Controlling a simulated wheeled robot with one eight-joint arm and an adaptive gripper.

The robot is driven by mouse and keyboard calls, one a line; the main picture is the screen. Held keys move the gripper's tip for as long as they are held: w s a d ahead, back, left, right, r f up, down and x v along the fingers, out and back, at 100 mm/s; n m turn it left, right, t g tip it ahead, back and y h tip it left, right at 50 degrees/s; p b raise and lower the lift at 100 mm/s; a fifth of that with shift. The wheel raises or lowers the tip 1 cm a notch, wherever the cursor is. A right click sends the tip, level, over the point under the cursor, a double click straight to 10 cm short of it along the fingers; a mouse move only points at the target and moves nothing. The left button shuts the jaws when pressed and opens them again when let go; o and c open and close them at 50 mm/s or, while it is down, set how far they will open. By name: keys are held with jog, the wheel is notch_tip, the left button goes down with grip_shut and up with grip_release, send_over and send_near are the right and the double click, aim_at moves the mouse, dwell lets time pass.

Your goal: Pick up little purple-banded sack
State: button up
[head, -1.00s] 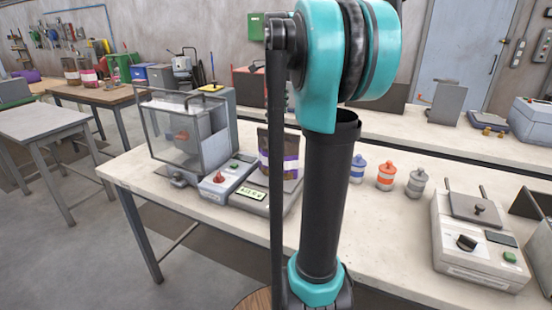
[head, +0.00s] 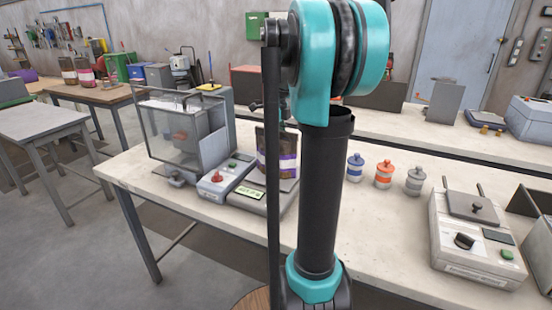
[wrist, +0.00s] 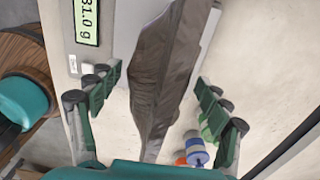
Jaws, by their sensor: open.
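The little purple-banded sack (head: 288,163) stands dark brown on the weighing scale (head: 246,197), beside the clear-walled box; my arm partly covers it in the head view. In the wrist view the sack (wrist: 165,80) shows as a crinkled brown shape seen from above, its band not visible there. My gripper (wrist: 158,88) is open, with one green-padded finger on each side of the sack and a visible gap on both sides. In the head view, part of the gripper shows at the sack's top, mostly hidden by my arm.
A clear-walled box (head: 180,140) stands left of the sack. Blue (head: 355,168), orange (head: 384,175) and grey (head: 415,181) lidded jars stand to the right, then a grey device (head: 478,240). The scale's display (wrist: 87,22) is partly cut off. Bare bench lies between.

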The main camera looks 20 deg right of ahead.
jog(key=shift+f, duration=0.1)
jog(key=shift+c, duration=0.2)
grip_shut()
dwell(0.5)
